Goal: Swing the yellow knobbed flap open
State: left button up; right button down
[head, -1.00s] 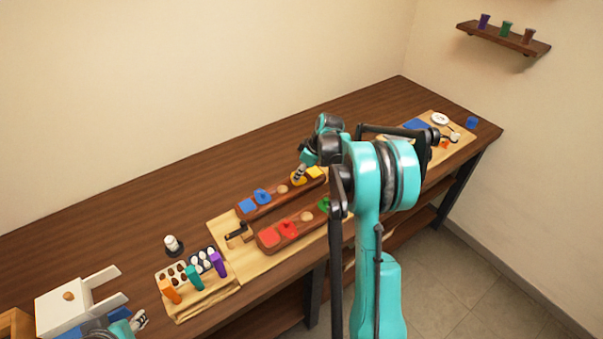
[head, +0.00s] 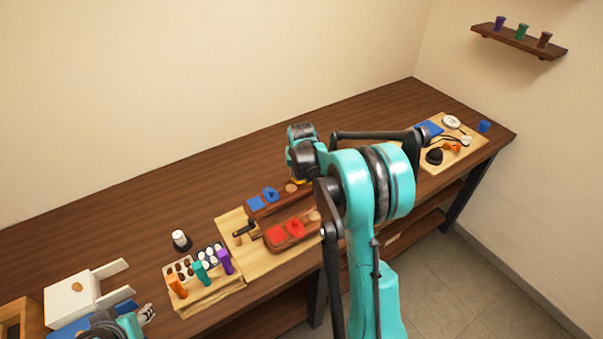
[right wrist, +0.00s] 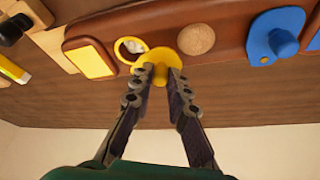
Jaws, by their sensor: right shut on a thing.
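The yellow flap (right wrist: 165,60) is a rounded yellow plate with a knob. It shows in the right wrist view at the wooden rail's edge. My right gripper (right wrist: 160,77) is shut on its knob. Beside the flap, a yellow-rimmed round opening (right wrist: 121,49) is largely uncovered, with something whitish inside. In the head view only a sliver of yellow (head: 297,181) shows under my right wrist; my arm hides the rest and the fingertips. My left gripper (head: 147,314) is at the lower left, away from the rail; its jaw gap is unclear.
Along the rail are a wooden disc (right wrist: 196,40), a blue knobbed flap (right wrist: 277,36) and a yellow square (right wrist: 91,61). A second rail with red pieces (head: 295,227) lies in front. A rack with coloured handles (head: 205,277) and a white box (head: 73,300) stand left.

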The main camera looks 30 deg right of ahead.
jog(key=m, duration=0.2)
jog(key=w+m+h, duration=0.1)
jog(key=shift+w+a+m+g, duration=0.1)
jog(key=shift+a+m+g, duration=0.15)
jog(key=shift+m+g, duration=0.05)
jog(key=shift+w+m+g+h, duration=0.25)
jog(key=shift+m, duration=0.55)
jog(key=shift+w+m+g+h, duration=0.25)
jog(key=shift+m, duration=0.55)
jog(key=c, duration=1.5)
grip_release()
jog(key=shift+r, duration=0.1)
jog(key=v, duration=1.1)
jog(key=shift+s+a+r, duration=0.1)
jog(key=shift+r, duration=0.3)
